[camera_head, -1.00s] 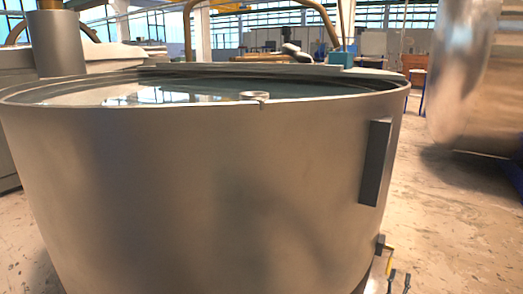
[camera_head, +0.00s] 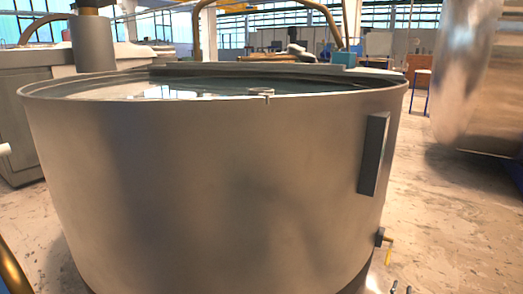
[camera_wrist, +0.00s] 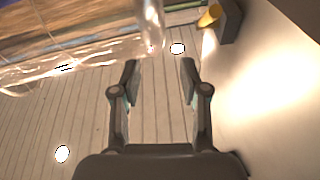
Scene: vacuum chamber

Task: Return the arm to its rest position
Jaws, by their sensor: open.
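My gripper (camera_wrist: 159,72) shows in the wrist view with its two fingers apart and nothing between them. Beyond the fingers is a lined, plank-like surface (camera_wrist: 60,130). A smooth, brightly lit surface (camera_wrist: 275,90) fills the right side of that view. The gripper cannot be made out in the head view. There, a large round metal chamber (camera_head: 220,180) fills the middle, with a shiny, reflecting top and a dark upright bar (camera_head: 374,155) on its right side.
A small yellow-handled fitting (camera_head: 387,240) juts from the chamber's lower right. A shiny rounded metal body (camera_head: 462,80) stands at the right. Bare floor (camera_head: 450,220) lies between them. In the wrist view, a clear, glassy shape (camera_wrist: 90,50) crosses the upper left, near a yellow-ended part (camera_wrist: 209,15).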

